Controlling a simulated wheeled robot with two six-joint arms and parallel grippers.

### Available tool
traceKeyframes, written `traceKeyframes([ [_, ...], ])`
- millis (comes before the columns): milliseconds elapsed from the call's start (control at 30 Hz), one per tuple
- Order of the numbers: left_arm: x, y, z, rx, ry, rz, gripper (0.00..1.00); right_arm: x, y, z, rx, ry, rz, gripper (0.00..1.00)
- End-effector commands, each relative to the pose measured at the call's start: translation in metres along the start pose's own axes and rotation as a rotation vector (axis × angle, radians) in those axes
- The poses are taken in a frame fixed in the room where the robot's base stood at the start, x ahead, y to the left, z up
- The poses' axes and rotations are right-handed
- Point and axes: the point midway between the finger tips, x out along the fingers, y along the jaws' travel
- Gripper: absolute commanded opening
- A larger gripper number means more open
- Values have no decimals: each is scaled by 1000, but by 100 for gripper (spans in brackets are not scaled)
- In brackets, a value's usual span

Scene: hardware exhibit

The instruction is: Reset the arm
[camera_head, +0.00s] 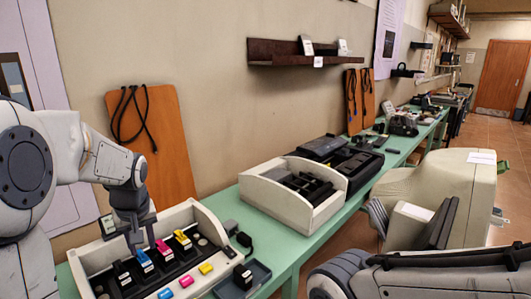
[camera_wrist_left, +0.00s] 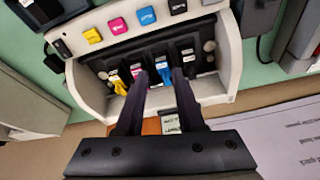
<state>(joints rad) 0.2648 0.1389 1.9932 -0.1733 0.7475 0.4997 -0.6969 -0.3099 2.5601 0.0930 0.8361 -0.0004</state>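My left gripper (camera_head: 134,226) hangs above the white printer-cartridge tray (camera_head: 207,217) in the head view. In the left wrist view, the two dark fingers of my left gripper (camera_wrist_left: 158,82) stand apart over the dark slots, with nothing seen clamped between their tips. Black, blue, magenta and yellow cartridges stand in the tray; the yellow cartridge (camera_head: 182,239) is right of the gripper. A small labelled item (camera_head: 107,224) shows just left of the gripper. My right arm (camera_head: 425,277) lies at the lower right; its gripper is out of the picture.
A green bench (camera_head: 275,246) runs along the wall. A second white tray (camera_head: 274,212) with black parts stands on it. A brown shelf (camera_head: 280,52) is on the wall above. A beige machine (camera_head: 404,191) stands at the right. Open floor (camera_head: 507,140) lies toward the door.

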Motion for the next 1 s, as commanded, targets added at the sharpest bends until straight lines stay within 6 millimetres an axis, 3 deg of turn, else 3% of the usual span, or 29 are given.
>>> traceKeyframes([
  [33,-14,28,27,107,-18,32,38,-5,0,0,0,0,0,66],
  [100,-28,58,70,261,-50,72,38,-8,-1,0,0,0,0,66],
  [200,-48,87,139,494,-97,131,38,-13,-1,-1,0,0,0,66],
  [300,-67,98,207,727,-142,184,38,-18,-1,-1,0,0,0,66],
  [400,-81,94,265,936,-182,230,38,-22,-2,-1,0,0,0,66],
  [500,-89,82,307,1100,-214,262,38,-24,-2,-1,0,0,0,66],
  [600,-93,71,332,1207,-234,281,38,-26,-2,-1,0,0,0,66],
  [700,-95,66,344,1257,-245,291,38,-26,-2,-1,0,0,0,66],
  [1000,-94,64,346,1268,-247,292,38,-26,-2,-1,0,0,0,66],
])
